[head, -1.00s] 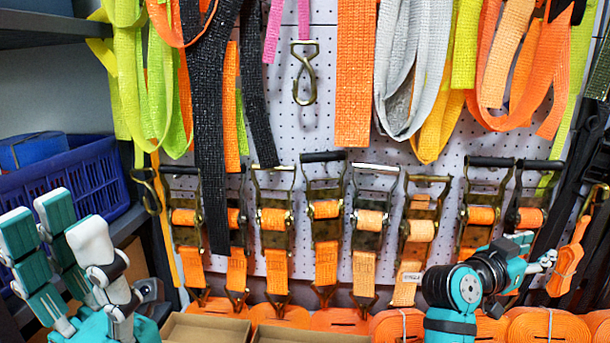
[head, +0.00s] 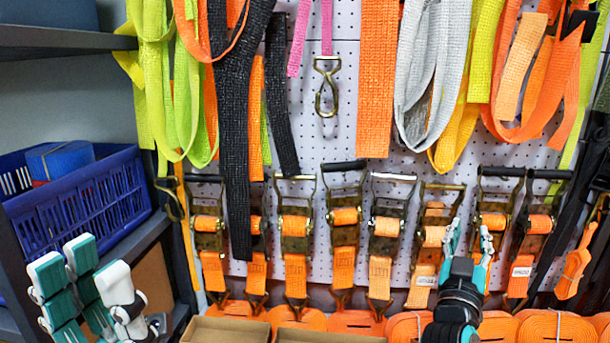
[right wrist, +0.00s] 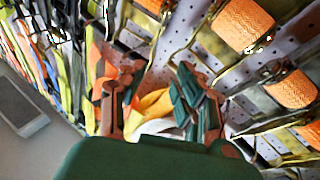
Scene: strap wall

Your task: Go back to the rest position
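My left gripper (head: 92,268) is at the lower left in the head view, in front of the shelf. Its teal and white fingers point up and stand apart, with nothing seen between them. My right gripper (head: 468,236) points up in front of the ratchet buckles at the right. Its fingertips are apart and empty. In the right wrist view its two fingers (right wrist: 158,78) are also spread, with straps and the wall showing behind the gap. I cannot tell whether it touches a buckle.
A pegboard wall (head: 345,30) carries hanging straps and a row of ratchet buckles (head: 346,215). A blue crate (head: 85,205) stands on the dark shelf (head: 45,40) unit at the left. Cardboard boxes (head: 225,330) and orange strap rolls (head: 555,328) line the bottom.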

